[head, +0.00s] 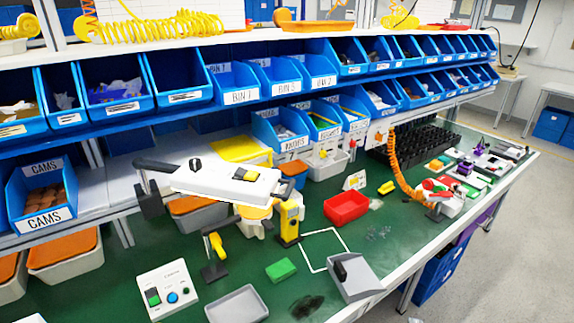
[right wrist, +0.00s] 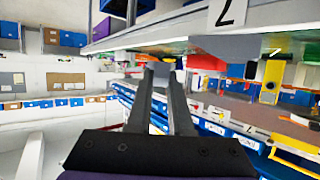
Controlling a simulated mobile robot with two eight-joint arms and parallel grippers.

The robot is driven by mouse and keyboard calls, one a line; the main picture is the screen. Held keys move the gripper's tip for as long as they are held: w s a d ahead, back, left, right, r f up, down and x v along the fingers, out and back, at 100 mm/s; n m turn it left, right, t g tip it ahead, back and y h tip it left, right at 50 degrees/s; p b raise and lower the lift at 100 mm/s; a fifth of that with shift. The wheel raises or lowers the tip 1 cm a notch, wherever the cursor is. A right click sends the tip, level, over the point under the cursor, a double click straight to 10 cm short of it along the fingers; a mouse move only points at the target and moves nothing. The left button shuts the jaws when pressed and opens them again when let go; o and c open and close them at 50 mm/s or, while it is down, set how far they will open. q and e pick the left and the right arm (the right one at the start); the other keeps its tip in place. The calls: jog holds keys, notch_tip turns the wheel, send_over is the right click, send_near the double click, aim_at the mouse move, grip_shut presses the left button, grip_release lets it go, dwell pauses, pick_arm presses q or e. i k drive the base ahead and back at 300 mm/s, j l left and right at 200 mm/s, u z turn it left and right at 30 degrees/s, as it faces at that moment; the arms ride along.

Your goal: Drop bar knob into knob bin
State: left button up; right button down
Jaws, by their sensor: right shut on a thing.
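My right gripper (right wrist: 163,70) shows in the right wrist view, its two dark fingers leaning together at the tips. It is shut on a small grey piece, taken as the bar knob, which is mostly hidden between the fingertips. The knob bin is the blue bin labelled KNOBS (head: 294,144) on the lower row above the green bench. My left gripper is in neither view.
A yellow tester (head: 288,222), red tray (head: 346,207), grey sloped box (head: 355,279) and button box (head: 168,289) stand on the bench.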

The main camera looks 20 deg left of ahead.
aim_at(292, 140)
jog(key=i+l, duration=1.5)
jog(key=u, duration=0.35)
jog(key=i+l+u, duration=0.1)
jog(key=u, duration=0.25)
jog(key=i+l+u, duration=0.1)
jog(key=u, duration=0.25)
